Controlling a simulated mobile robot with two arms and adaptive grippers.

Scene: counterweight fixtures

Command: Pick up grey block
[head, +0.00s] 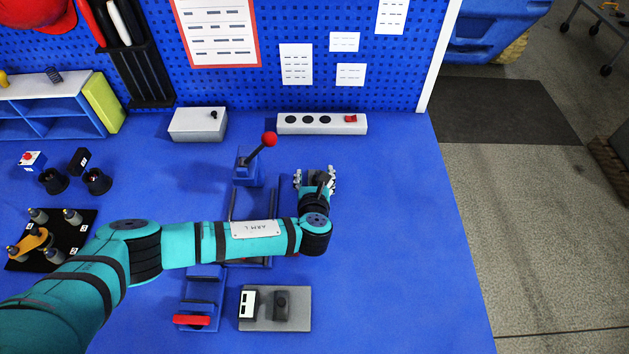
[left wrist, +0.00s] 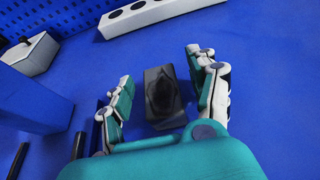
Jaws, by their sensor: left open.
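The grey block (left wrist: 163,97) is on the blue bench in the left wrist view, dark grey with a darker patch on its face. It lies between the two spread fingers of my left gripper (left wrist: 160,68), with blue gaps visible on both sides. In the head view my left gripper (head: 316,178) points down over the bench, right of the red-knobbed lever. There the block is mostly hidden by the hand. My right gripper is in neither view.
A lever with a red knob (head: 269,139) stands left of the hand. A power strip (head: 322,124) and a grey box (head: 198,124) lie behind. A grey plate (head: 298,306) with small parts is in front. The bench on the right is clear.

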